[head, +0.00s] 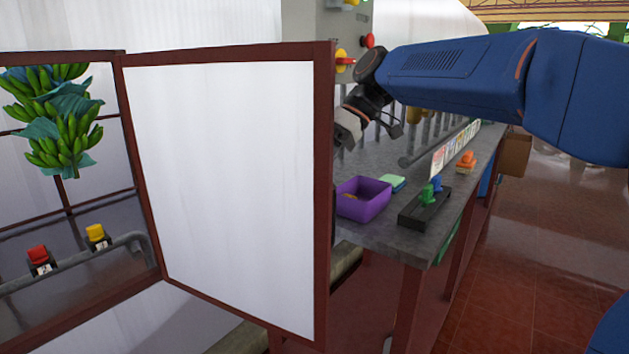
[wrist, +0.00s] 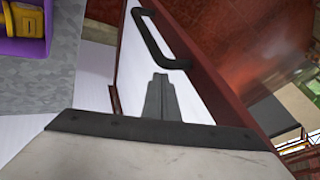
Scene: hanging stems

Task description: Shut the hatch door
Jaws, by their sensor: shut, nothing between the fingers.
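The hatch door (head: 225,195) is a white panel in a dark red frame. It stands wide open, hinged at its left side to the hatch frame (head: 138,175). My gripper (head: 343,132) is at the door's free edge, on its far side in the head view, and its tips are partly hidden there. In the wrist view my gripper (wrist: 160,82) is shut and empty, in front of the door's white face and red frame (wrist: 205,85). A black bar handle (wrist: 150,38) on the door lies just beyond the fingertips. I cannot tell whether the fingers touch the door.
Through the hatch opening hang green bananas (head: 60,125), above a red block (head: 38,256) and a yellow block (head: 97,234). Behind the door, a grey bench (head: 375,235) carries a purple bin (head: 363,203) and a black tray (head: 422,212). Tiled floor at right is clear.

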